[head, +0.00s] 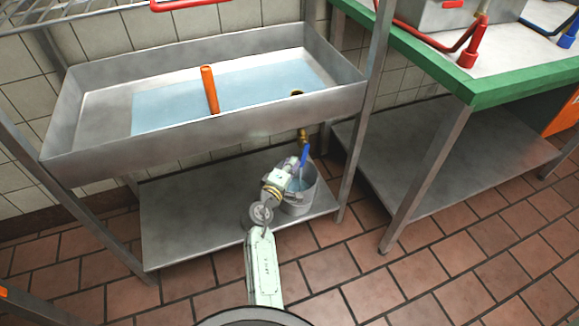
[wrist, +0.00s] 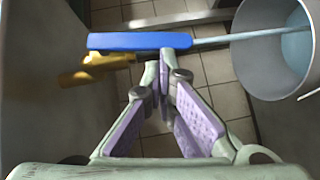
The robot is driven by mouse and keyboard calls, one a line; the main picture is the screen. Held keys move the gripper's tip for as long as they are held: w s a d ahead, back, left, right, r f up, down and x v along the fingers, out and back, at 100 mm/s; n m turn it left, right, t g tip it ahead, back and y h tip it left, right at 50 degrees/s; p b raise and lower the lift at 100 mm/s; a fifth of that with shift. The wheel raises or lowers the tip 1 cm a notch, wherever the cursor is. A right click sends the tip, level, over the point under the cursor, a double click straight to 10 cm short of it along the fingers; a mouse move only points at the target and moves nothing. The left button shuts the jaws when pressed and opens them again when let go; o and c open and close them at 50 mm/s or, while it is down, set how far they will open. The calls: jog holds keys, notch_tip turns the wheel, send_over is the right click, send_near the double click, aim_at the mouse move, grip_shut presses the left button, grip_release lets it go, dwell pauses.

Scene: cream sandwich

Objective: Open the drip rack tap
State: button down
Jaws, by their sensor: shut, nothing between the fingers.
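The tap is brass with a blue lever, under the steel drip rack (head: 75,128). In the head view the blue lever (head: 305,154) hangs below the brass body (head: 303,134). In the wrist view the lever (wrist: 125,41) lies across the top, with the brass body (wrist: 90,70) at left. My gripper (wrist: 168,62) is shut and empty. Its tips are at the lever's right end; I cannot tell if they touch. A pale blue stream (wrist: 235,36), looking like water, runs from behind the lever into the bucket (wrist: 262,85). In the head view my gripper (head: 300,164) partly hides the lever.
The bucket (head: 300,202) stands on the lower shelf (head: 190,225) below the tap and holds blue liquid. Blue liquid and an upright orange handle (head: 210,88) are in the rack's basin. A rack leg (head: 358,150) and a green-edged table (head: 490,92) stand to the right.

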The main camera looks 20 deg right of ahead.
jog(key=shift+d+f, duration=0.1)
jog(key=shift+d, duration=0.2)
notch_tip(320, 180, up, 10)
dwell(0.6)
